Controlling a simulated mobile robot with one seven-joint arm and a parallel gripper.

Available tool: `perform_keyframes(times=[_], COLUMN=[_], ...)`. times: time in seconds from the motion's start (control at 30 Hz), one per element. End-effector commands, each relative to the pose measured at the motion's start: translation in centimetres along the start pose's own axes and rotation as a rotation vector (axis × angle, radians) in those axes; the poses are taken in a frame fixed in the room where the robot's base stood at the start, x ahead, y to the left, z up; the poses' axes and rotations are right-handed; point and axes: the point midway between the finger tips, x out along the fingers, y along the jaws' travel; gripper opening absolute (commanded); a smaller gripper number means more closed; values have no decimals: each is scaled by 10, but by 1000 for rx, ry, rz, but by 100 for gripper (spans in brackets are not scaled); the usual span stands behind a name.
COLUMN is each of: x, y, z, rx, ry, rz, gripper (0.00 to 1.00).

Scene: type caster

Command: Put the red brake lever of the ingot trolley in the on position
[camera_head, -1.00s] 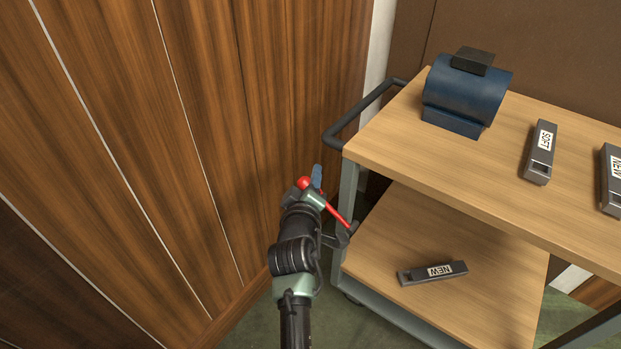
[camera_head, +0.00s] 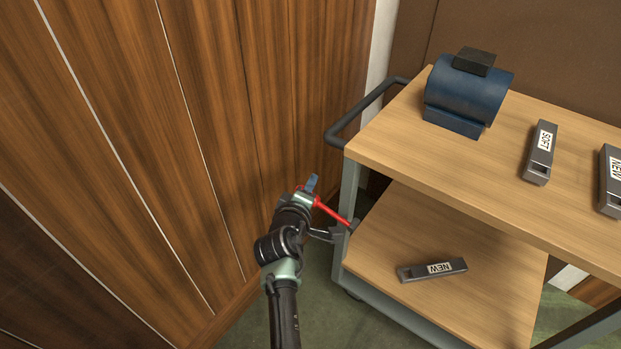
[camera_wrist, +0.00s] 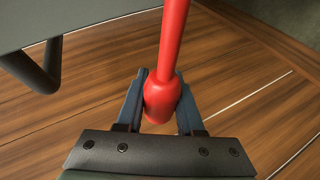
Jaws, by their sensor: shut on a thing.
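The ingot trolley (camera_head: 352,190) is a grey-framed cart with two wooden shelves. Its red brake lever (camera_head: 332,213) sticks out from the left side, near the lower shelf, and slopes up and left from its pivot. In the wrist view the red lever (camera_wrist: 173,45) ends in a thicker red knob between the fingers. My gripper (camera_head: 311,184) is at the lever's outer end, left of the trolley; in the wrist view its two blue fingers (camera_wrist: 161,100) are shut on the knob from both sides. The knob is mostly hidden in the head view.
A black push handle (camera_head: 345,130) juts from the trolley's left end above the lever. A blue motor (camera_head: 466,95) and grey ingots (camera_head: 541,152) stand on the top shelf; another ingot (camera_head: 432,270) lies below. A wood-panelled wall (camera_head: 190,120) is close on the left.

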Motion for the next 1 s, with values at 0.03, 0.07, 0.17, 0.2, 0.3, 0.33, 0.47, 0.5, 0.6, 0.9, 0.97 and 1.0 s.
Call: perform_keyframes(times=[0.03, 0.07, 0.17, 0.2, 0.3, 0.33, 0.47, 0.5, 0.6, 0.9, 0.97, 1.0], x=[2, 4, 8, 10, 14, 15, 18, 19, 20, 22, 23, 23], y=[-5, -8, -19, -24, -34, -37, -48, -51, -57, -69, -70, -70], z=[0, 1, 5, 8, 13, 15, 23, 26, 31, 44, 45, 46], rx=[-42, -67, -148, -180, -258, -281, -372, -399, -455, -569, -581, -587], ry=[-19, -33, -77, -94, -136, -149, -198, -212, -243, -304, -311, -314], rz=[-14, -22, -48, -58, -83, -91, -120, -129, -147, -185, -189, -190], gripper=[0, 0, 0, 0, 0, 0, 0, 0, 0, 0, 0, 0])
